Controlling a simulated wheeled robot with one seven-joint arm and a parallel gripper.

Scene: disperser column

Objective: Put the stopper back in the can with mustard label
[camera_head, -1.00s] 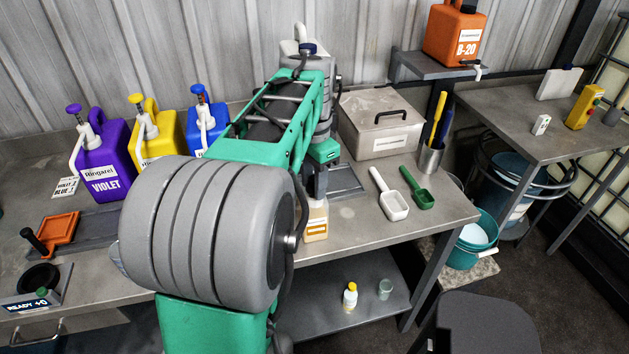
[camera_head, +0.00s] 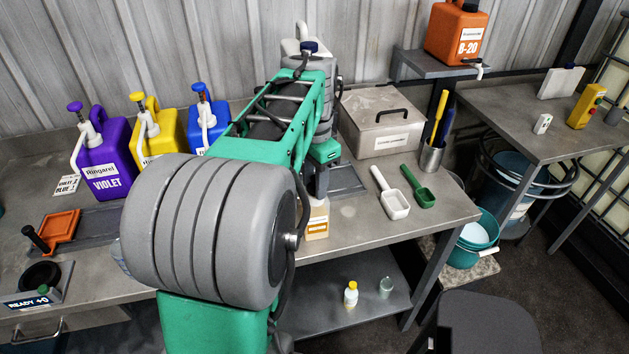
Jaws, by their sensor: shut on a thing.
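The can with the mustard label (camera_head: 316,225) stands upright on the bench, pale with an orange-yellow label, partly hidden behind my arm. My gripper (camera_head: 318,190) points down right above the can's top. It is small and dark here, and its fingertips are hard to make out. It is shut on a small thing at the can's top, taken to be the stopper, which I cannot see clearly. I cannot tell whether the stopper sits in the can's opening or above it.
A grey lidded box (camera_head: 381,122) stands behind to the right, with a white scoop (camera_head: 394,203) and a green scoop (camera_head: 424,194) in front. Violet (camera_head: 105,160), yellow (camera_head: 164,130) and blue (camera_head: 206,122) pump jugs stand left. A small yellow-capped bottle (camera_head: 351,295) is on the lower shelf.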

